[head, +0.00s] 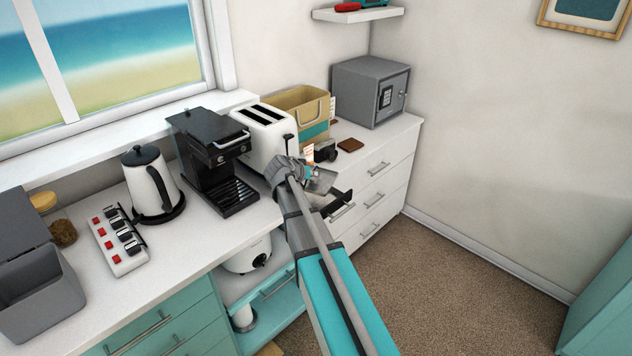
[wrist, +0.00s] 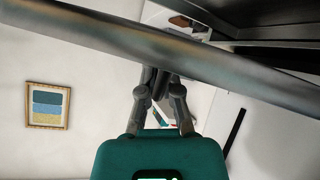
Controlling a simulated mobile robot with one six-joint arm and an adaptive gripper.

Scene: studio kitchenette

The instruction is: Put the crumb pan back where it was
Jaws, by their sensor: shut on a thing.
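The crumb pan (head: 322,182) is a thin grey metal tray. My gripper (head: 306,172) is shut on it and holds it in front of the counter, just right of and below the white two-slot toaster (head: 264,136). In the wrist view the pan shows as a long metallic strip (wrist: 90,38) slanting across the picture, with my gripper's fingers (wrist: 161,82) meeting at it. The pan looks tilted in the head view. My arm and gripper hide part of the pan and the toaster's lower front, so I cannot see its pan slot.
A black coffee machine (head: 212,160) stands left of the toaster. A box (head: 300,103), a dark camera-like object (head: 326,151), a brown coaster (head: 350,145) and a grey safe (head: 370,90) are to the right. A dark edge (head: 341,204) lies below the pan. The carpet (head: 430,285) is clear.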

